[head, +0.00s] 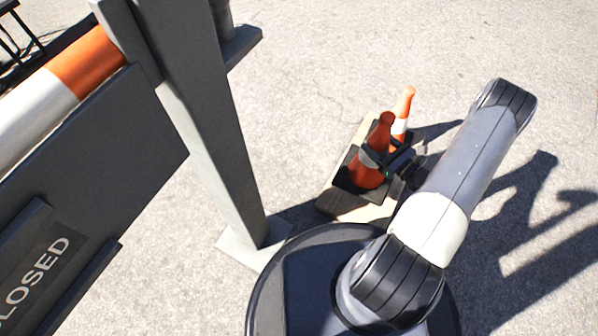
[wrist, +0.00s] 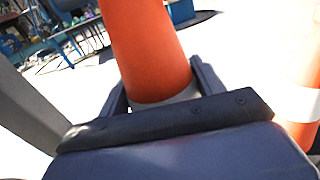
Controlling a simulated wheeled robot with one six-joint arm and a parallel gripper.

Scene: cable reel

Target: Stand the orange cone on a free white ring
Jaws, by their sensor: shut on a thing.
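An orange cone (head: 364,172) stands upright over a low pale platform in the head view. My gripper (head: 380,160) is shut on this cone around its middle. In the wrist view the held cone (wrist: 150,45) rises between the two fingers of my gripper (wrist: 160,88), with a greyish band low between them. Its base is hidden there. A second orange cone (head: 408,100) with a white band stands just behind it to the right; it also shows at the right edge of the wrist view (wrist: 304,100). I cannot make out a white ring in either view.
The low platform (head: 340,198) lies under the cones. A grey post (head: 215,140) on a flat foot stands to its left, with a dark CLOSED sign (head: 90,160) and an orange-and-white rail (head: 60,85). Open pavement lies behind and to the right.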

